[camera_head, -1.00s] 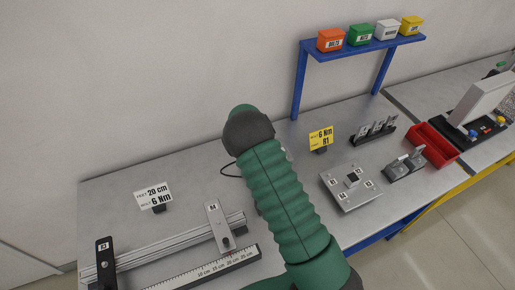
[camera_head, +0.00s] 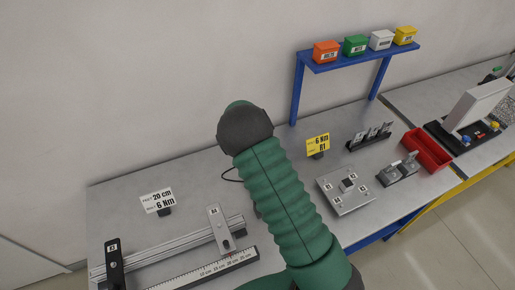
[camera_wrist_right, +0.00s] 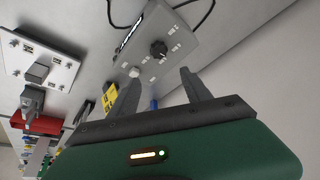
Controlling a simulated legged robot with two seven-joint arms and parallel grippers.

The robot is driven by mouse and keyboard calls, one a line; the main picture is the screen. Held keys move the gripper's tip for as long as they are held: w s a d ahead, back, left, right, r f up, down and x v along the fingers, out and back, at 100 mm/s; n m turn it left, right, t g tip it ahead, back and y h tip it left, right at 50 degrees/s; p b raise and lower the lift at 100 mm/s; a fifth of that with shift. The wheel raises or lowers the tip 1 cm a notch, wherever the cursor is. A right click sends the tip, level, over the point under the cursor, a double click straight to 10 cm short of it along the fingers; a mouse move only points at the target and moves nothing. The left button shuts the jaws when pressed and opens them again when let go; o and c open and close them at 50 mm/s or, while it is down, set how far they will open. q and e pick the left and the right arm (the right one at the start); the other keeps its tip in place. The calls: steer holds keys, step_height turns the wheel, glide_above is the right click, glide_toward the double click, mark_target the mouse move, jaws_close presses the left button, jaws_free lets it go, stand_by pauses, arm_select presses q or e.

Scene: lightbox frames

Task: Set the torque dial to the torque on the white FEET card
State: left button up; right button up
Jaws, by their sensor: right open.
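The white FEET card (camera_head: 158,201) stands at the left of the bench in the head view and reads "FEET 20 cm, BOLT 6 Nm". In the right wrist view, a grey box (camera_wrist_right: 183,42) carries a black dial (camera_wrist_right: 158,49) with small white labels around it and a pale round button (camera_wrist_right: 134,72). The labels are too small to read. My right gripper (camera_wrist_right: 160,78) is open and empty, its fingertips apart from the dial. In the head view my green right arm hides the box and the gripper. My left gripper is not in view.
A yellow card (camera_head: 318,145) reading "6 Nm R1" stands behind a metal plate (camera_head: 345,190). A rail (camera_head: 180,250) and ruler (camera_head: 205,271) lie front left. A red bin (camera_head: 428,150) is to the right. A blue shelf (camera_head: 360,59) holds coloured boxes.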

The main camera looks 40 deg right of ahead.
steer(key=p+v, duration=0.6)
steer(key=v, duration=0.2)
steer(key=shift+w, duration=0.2)
steer(key=shift+a, duration=0.1)
stand_by(0.3)
steer(key=b+v, duration=0.3)
steer(key=v, duration=1.3)
steer(key=shift+a+r, duration=0.2)
steer(key=shift+r, duration=0.1)
